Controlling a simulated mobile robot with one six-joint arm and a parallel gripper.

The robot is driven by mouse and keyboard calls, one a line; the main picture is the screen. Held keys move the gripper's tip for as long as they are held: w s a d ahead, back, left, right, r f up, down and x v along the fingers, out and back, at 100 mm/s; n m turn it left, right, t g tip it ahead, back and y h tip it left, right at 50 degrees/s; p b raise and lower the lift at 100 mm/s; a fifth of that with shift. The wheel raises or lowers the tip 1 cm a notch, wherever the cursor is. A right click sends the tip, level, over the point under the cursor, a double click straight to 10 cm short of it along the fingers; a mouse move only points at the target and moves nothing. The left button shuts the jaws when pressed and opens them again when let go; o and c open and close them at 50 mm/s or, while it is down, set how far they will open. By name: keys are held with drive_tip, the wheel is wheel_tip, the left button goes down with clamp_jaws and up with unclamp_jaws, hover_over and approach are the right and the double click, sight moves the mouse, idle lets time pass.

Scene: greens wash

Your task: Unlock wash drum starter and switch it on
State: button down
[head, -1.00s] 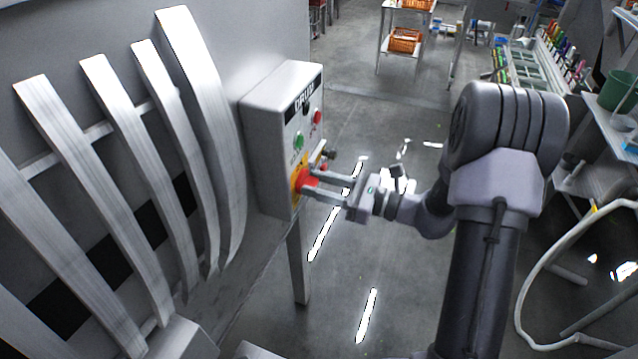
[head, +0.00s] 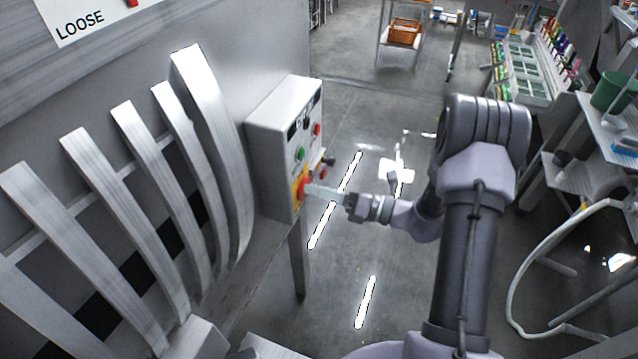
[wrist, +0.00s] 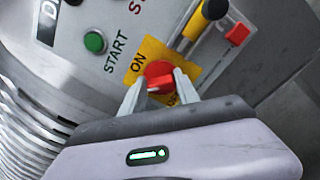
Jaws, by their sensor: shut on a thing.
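The starter box (head: 262,140) is a grey cabinet on the side of the drum, with its button face turned right. Its red rotary switch (wrist: 159,72) sits on a yellow plate (wrist: 150,50) marked ON. Other lettering on the plate is partly hidden by my fingers. My gripper (wrist: 160,84) is shut on the red switch, one finger on each side of its handle. In the head view my gripper (head: 312,190) reaches the switch from the right. A green START button (wrist: 95,42) is beside the plate. I cannot tell exactly where the switch points.
A black-topped part with a yellow stem (wrist: 214,9) and a small red block (wrist: 238,34) are beside the yellow plate. Curved metal slats (head: 215,150) of the drum fill the left. Open floor lies right of the box. A white hose (head: 520,270) loops at far right.

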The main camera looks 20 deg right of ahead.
drive_tip(key=shift+f+m+p, duration=0.15)
drive_tip(key=shift+m+p, duration=2.15)
drive_tip(key=shift+m, duration=2.2)
drive_tip(key=c, duration=0.9)
unclamp_jaws()
drive_tip(key=v, duration=1.7)
drive_tip(key=shift+d+b, duration=0.2)
drive_tip(key=shift+b, duration=0.25)
